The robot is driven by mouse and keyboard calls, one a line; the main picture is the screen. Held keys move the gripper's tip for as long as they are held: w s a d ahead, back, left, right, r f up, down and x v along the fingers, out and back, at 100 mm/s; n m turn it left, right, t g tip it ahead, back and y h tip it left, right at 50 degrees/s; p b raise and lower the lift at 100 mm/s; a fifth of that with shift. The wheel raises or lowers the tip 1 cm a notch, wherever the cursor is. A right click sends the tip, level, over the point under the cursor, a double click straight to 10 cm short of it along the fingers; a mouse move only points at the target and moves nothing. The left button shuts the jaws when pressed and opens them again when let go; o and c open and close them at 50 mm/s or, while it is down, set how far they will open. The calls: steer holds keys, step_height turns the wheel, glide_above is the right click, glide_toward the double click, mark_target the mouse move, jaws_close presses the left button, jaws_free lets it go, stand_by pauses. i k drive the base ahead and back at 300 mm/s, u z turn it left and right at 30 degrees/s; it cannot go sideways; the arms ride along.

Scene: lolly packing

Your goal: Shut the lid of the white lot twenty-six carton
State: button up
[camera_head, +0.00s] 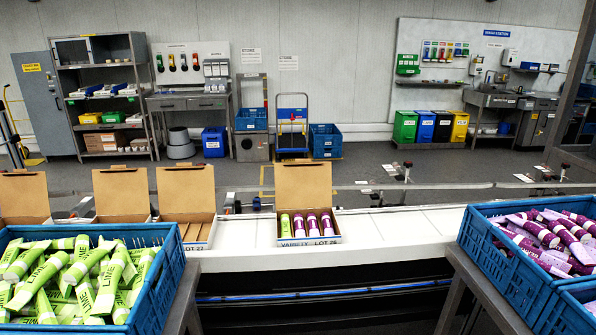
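The white lot twenty-six carton (334,240) stands on the white conveyor, right of centre. Its front reads "VARIETY" and "LOT 26". Its brown lid (304,185) is open and stands up at the back. My gripper is not in view, and no part of my arm shows near the carton.
A lot 27 carton (186,192) with its lid up stands to the left, with more open cartons beyond it. A blue crate of green tubes (168,275) is at the front left. Blue crates of purple tubes (497,267) are at the right. The conveyor (400,228) is clear right of the carton.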

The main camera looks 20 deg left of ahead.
mark_target(303, 184)
steer(key=k, duration=0.5)
steer(key=u, duration=0.7)
steer(key=i, duration=1.4)
steer(key=u, duration=0.05)
steer(key=k, duration=0.4)
steer(key=z, duration=0.05)
